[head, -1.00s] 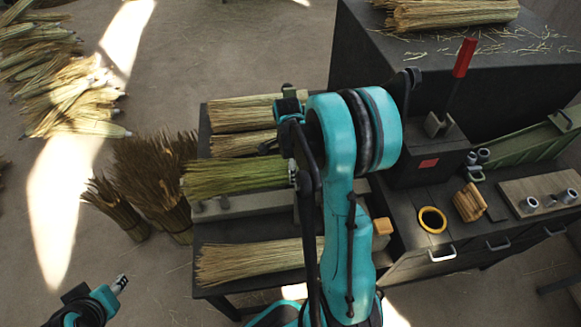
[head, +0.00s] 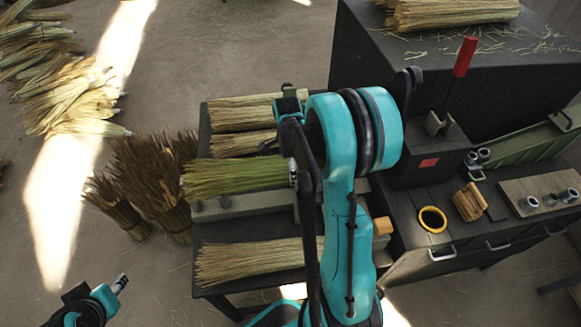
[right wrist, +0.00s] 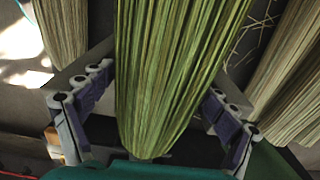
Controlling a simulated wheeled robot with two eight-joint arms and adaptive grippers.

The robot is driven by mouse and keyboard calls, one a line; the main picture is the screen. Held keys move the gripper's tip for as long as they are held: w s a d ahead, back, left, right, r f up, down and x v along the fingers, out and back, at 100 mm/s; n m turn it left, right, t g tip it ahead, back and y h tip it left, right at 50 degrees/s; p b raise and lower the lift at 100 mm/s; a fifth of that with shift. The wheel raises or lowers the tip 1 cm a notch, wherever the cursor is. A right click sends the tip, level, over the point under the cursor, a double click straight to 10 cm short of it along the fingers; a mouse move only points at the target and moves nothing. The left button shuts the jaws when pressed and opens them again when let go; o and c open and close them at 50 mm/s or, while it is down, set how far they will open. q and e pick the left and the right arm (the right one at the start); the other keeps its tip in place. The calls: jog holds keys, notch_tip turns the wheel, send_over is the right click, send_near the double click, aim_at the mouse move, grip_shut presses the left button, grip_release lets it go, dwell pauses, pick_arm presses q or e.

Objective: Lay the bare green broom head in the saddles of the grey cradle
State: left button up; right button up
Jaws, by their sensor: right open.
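The green broom head (head: 235,177) lies level over the grey cradle (head: 240,207) in the head view, bristles to the left. The cradle's saddles are mostly hidden, so I cannot tell exactly how it sits in them. My right gripper (right wrist: 155,95) is open, with one finger on each side of the green broom head; gaps show beside it in the right wrist view. In the head view my right arm hides the broom head's right end. My left gripper (head: 120,283) is at the lower left, away from the table; its jaw state is unclear.
Straw bundles lie on the dark table behind (head: 245,115) and in front (head: 255,262) of the cradle. Brown bundles (head: 155,185) stand on the floor at left. At right are a red-handled lever (head: 464,58), a yellow ring (head: 432,219) and a wooden block (head: 468,202).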

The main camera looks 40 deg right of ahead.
jog(key=shift+r, duration=0.1)
jog(key=r, duration=1.1)
jog(key=shift+w+a+r, duration=0.1)
jog(key=shift+a+r, duration=0.1)
jog(key=shift+r, duration=0.2)
